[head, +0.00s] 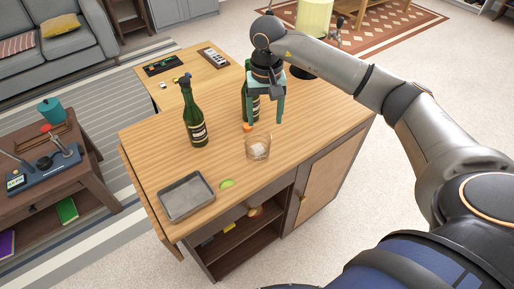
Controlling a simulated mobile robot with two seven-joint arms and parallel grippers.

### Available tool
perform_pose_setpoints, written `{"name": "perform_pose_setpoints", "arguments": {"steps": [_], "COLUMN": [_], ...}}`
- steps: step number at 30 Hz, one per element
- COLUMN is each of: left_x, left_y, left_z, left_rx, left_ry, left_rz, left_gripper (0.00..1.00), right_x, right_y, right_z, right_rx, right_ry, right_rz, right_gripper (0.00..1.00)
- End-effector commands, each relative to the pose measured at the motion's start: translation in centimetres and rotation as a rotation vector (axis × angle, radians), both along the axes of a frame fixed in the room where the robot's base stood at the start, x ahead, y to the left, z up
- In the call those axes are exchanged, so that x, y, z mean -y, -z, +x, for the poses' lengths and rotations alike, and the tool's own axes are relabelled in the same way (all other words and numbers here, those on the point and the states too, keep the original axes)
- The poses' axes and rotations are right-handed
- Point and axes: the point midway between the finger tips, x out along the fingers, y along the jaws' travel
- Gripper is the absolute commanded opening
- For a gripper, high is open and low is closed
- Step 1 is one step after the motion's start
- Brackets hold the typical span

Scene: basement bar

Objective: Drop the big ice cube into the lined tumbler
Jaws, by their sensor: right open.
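The tumbler (258,140) is a clear, faintly brownish glass standing upright near the front edge of the wooden counter. A pale, whitish lump that looks like the big ice cube (258,151) shows inside it, low down. My right gripper (265,122) points down above and just behind the tumbler. Its two teal fingers are spread apart with nothing visible between them. My left gripper is out of view.
A dark green bottle (194,120) stands left of the tumbler; another (245,100) stands partly behind my right gripper. A small orange item (248,127) lies by the tumbler. A grey metal tray (187,197) and a green item (227,183) lie front left. The counter's right side is clear.

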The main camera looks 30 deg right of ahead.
Motion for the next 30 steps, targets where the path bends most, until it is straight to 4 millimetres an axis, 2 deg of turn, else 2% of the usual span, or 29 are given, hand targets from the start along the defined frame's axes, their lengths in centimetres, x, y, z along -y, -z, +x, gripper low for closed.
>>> {"name": "perform_pose_setpoints", "arguments": {"steps": [4, 7, 15, 19, 24, 30], "left_x": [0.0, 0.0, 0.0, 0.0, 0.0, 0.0], "left_y": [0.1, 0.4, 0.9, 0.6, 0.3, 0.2], "left_z": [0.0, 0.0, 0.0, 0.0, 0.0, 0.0], "left_rx": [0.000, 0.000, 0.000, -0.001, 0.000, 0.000], "left_ry": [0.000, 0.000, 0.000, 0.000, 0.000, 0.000], "left_rz": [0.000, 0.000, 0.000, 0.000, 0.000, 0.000], "left_gripper": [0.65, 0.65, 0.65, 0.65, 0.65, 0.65], "right_x": [0.0, 0.0, 0.0, 0.0, 0.0, 0.0], "right_y": [-0.8, -2.2, -8.4, -10.8, -12.2, -12.5], "right_z": [0.1, 0.1, 0.1, 0.1, 0.0, 0.0], "right_rx": [0.002, 0.005, 0.007, 0.003, 0.001, 0.000], "right_ry": [0.001, 0.000, 0.000, 0.000, 0.000, 0.000], "right_rz": [0.000, 0.000, 0.000, -0.001, 0.000, -0.001], "right_gripper": [0.74, 0.74, 0.74, 0.74, 0.74, 0.74]}}
